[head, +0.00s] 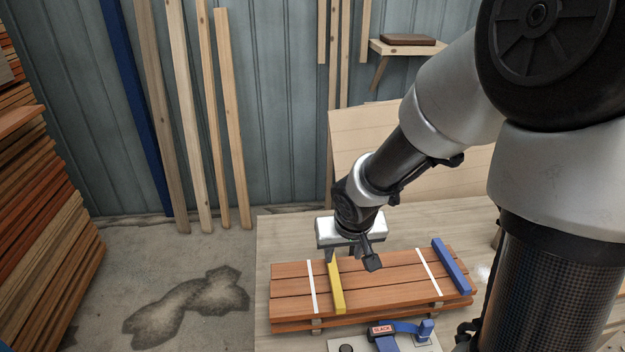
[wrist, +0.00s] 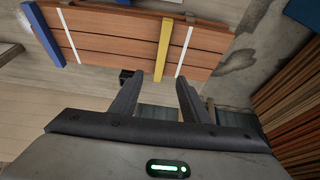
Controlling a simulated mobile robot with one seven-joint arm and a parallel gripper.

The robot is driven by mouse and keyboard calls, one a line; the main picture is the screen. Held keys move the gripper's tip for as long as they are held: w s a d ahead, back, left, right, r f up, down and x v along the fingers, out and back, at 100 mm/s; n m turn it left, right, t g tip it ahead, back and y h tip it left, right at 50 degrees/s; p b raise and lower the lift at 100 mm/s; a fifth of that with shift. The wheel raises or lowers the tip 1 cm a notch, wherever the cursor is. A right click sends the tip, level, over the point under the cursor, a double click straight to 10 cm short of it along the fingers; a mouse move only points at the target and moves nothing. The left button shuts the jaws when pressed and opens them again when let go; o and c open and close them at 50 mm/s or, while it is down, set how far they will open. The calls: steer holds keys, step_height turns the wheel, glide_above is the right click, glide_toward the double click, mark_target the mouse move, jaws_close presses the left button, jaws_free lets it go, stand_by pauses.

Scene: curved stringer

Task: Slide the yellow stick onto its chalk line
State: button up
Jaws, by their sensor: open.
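The yellow stick (head: 337,288) lies across the stack of reddish-brown boards (head: 385,291), near its left end. A white chalk line (head: 312,287) runs just left of it, with a strip of bare wood between them. In the wrist view the yellow stick (wrist: 163,48) lies left of that line (wrist: 184,50). My gripper (head: 344,252) is at the far end of the yellow stick in the head view. In the wrist view my gripper (wrist: 160,80) is open and empty, its fingers to either side of the stick's direction. Whether they touch the stick is unclear.
A blue stick (head: 452,266) lies right of a second chalk line (head: 429,271). A blue strap device (head: 395,330) marked SLACK sits at the front of the stack. The bench top (head: 285,240) is bare behind the boards. Stacked lumber (head: 40,215) stands far left.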

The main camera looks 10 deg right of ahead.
mark_target(335, 275)
steer(key=b+x, duration=0.2)
steer(key=x, duration=0.4)
steer(key=b+x, duration=0.3)
steer(key=x, duration=0.3)
steer(key=b+x, duration=0.2)
steer(key=x, duration=0.4)
steer(key=shift+w+a, duration=0.2)
steer(key=shift+w, duration=0.15)
jaws_close()
steer(key=shift+a+b, duration=1.45)
steer(key=shift+a, duration=1.6)
jaws_free()
